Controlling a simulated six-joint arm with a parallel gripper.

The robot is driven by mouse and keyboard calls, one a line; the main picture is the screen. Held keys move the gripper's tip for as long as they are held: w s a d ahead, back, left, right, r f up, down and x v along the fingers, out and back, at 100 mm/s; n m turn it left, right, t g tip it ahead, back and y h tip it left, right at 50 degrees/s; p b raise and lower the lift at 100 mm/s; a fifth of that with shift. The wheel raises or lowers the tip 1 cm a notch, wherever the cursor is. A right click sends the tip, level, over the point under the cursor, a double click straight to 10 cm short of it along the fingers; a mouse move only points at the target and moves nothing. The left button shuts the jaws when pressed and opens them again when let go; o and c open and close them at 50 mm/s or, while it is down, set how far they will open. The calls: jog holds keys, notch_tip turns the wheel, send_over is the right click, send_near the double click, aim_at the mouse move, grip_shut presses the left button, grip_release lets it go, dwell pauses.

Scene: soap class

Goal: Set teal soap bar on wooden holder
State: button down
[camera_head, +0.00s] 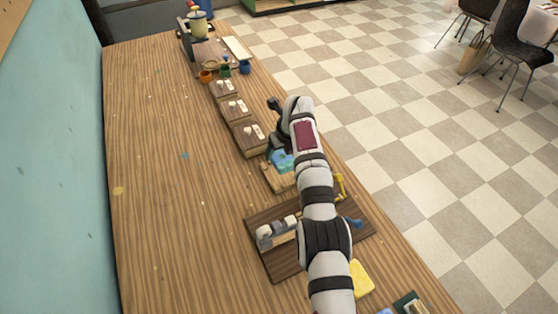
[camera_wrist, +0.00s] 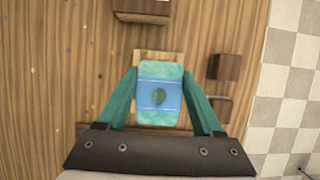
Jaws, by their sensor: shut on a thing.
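The teal soap bar (camera_wrist: 160,73), with a blue band and a dark oval mark, is between the two teal fingers of my gripper (camera_wrist: 160,88). The fingers are shut on its sides. It also shows in the head view as a teal patch (camera_head: 281,160), partly hidden by my arm. The light wooden holder (camera_wrist: 140,55) lies directly under the bar in the wrist view, with its far edge and corners showing. The holder also shows in the head view (camera_head: 272,180) below the bar. I cannot tell whether the bar touches it.
Several small wooden blocks with white labels (camera_head: 246,135) stand in a row behind. A dark board (camera_head: 262,262) with grey pieces lies nearer, and a yellow block (camera_head: 360,279) is at the front. The table's left side is mostly clear; its edge is close at right.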

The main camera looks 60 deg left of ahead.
aim_at(279, 161)
jog(key=shift+s+a+f, duration=0.1)
jog(key=shift+f, duration=1.95)
jog(key=shift+f, duration=0.1)
jog(key=shift+f, duration=0.35)
jog(key=shift+c, duration=0.2)
grip_release()
jog(key=shift+f, duration=0.1)
